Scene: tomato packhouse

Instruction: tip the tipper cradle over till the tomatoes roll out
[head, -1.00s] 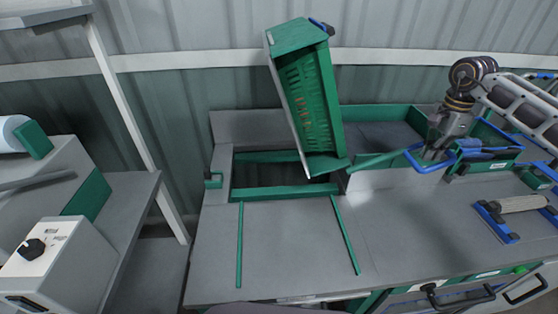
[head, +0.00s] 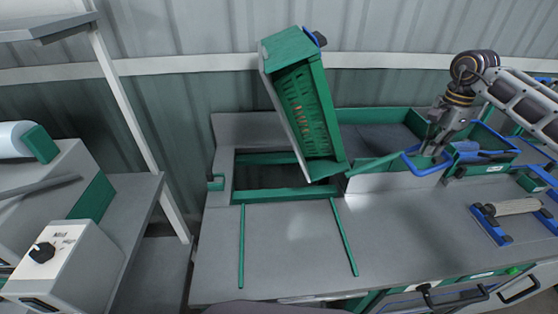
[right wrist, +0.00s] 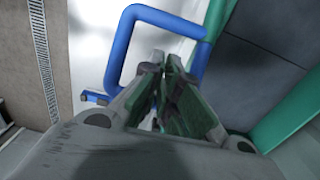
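The tipper cradle (head: 272,92) stands steeply tilted over the bench opening, with a green slotted crate (head: 300,100) in it. Small red-orange marks show on the crate's slotted face; I cannot tell whether they are tomatoes or lettering. No loose tomatoes are visible. A green lever arm (head: 375,165) runs right from the cradle's foot to a blue looped handle (head: 409,165). My right gripper (head: 432,146) is at this handle. In the right wrist view, its fingers (right wrist: 172,68) are close together at the blue loop (right wrist: 117,50), and hide part of it. My left gripper is out of view.
A green-rimmed bin (head: 385,112) lies behind the handle. A roller with blue brackets (head: 515,207) sits on the bench at right. The front bench top (head: 290,240), between two green strips, is bare. A control box (head: 60,260) stands at left.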

